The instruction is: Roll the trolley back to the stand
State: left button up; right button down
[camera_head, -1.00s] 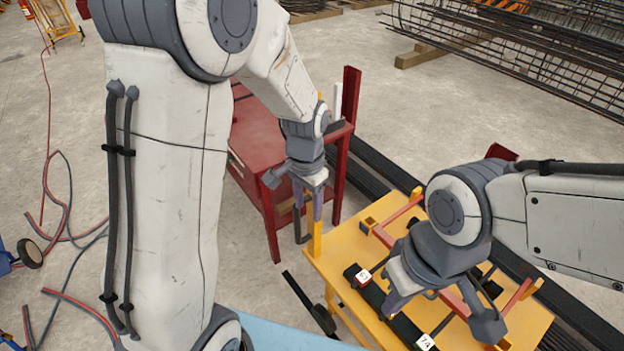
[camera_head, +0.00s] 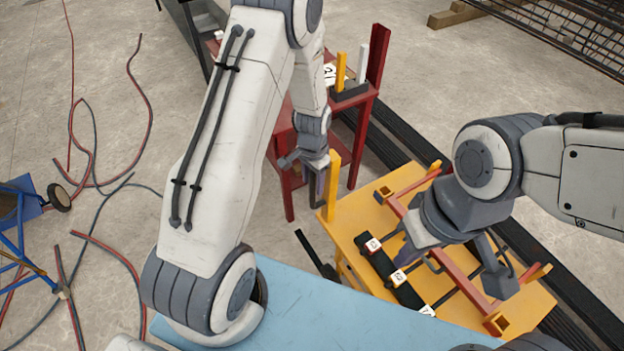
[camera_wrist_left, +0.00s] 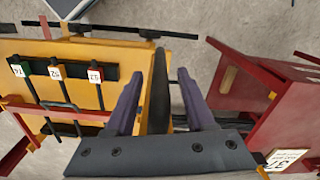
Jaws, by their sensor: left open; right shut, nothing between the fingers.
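The yellow trolley (camera_head: 352,232) stands at the lower right of the head view, with red bars and a black strip with white number tags on top. The red stand (camera_head: 367,100) is just beyond its left end. My left gripper (camera_head: 318,188) is open and low beside the trolley's yellow corner post (camera_head: 333,180). In the left wrist view its purple fingers (camera_wrist_left: 160,105) lie on either side of a dark upright bar (camera_wrist_left: 160,75); contact cannot be told. The red stand (camera_wrist_left: 285,110) is to their right. My right gripper (camera_head: 412,255) is shut and empty over the trolley top.
A light-blue surface (camera_head: 320,312) lies in the foreground. Long black bars (camera_head: 385,150) lie on the floor behind the trolley. A rebar cage (camera_head: 560,25) is at the back right. Red and dark hoses (camera_head: 135,90) cross the left floor, beside a blue wheeled frame (camera_head: 25,205).

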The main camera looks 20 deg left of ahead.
pick_arm(q)
jog(key=shift+f, duration=0.1)
grip_shut()
dwell(1.4)
